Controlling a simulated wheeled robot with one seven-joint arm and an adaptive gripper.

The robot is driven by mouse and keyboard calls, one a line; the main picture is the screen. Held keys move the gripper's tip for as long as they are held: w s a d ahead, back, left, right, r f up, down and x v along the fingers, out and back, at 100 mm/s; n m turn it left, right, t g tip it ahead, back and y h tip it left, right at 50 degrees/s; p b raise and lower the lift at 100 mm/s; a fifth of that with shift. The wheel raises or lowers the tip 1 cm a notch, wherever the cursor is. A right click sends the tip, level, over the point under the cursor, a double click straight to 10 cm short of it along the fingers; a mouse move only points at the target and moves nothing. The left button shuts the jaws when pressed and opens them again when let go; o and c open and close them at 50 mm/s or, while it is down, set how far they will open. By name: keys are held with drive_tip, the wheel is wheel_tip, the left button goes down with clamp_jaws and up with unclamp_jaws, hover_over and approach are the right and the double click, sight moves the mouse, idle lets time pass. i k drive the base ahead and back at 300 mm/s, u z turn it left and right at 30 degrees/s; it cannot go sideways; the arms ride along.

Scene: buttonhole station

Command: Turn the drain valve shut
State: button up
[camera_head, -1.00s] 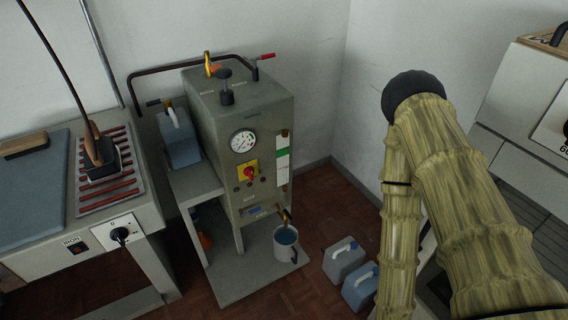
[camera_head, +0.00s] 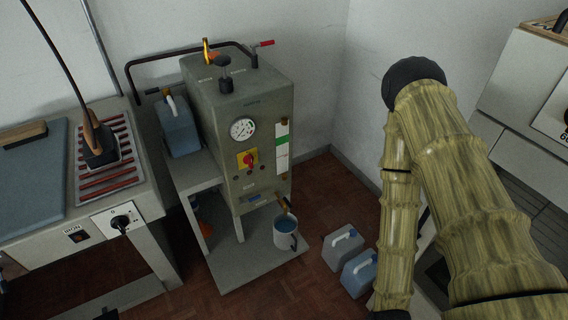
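The drain valve (camera_head: 284,203) is a small brass-brown tap low on the front right of the grey boiler (camera_head: 230,135). A pale mug (camera_head: 286,234) with bluish liquid stands right below it on the lower shelf. The valve is too small here to tell its handle position clearly. My arm runs down the right side of the head view, covered in a yellowish sleeve with a dark joint at its top. My gripper is not in view, so I cannot tell where it is relative to the valve.
Two grey-blue jugs (camera_head: 343,248) (camera_head: 359,274) stand on the floor right of the stand (camera_head: 255,264). Another jug (camera_head: 177,127) sits on the stand's upper shelf. An ironing table (camera_head: 35,185) with an iron (camera_head: 98,145) is at left. Floor before the stand is clear.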

sight(282, 196)
drive_tip(key=u, duration=1.3)
drive_tip(key=i, duration=0.35)
drive_tip(key=z, duration=0.95)
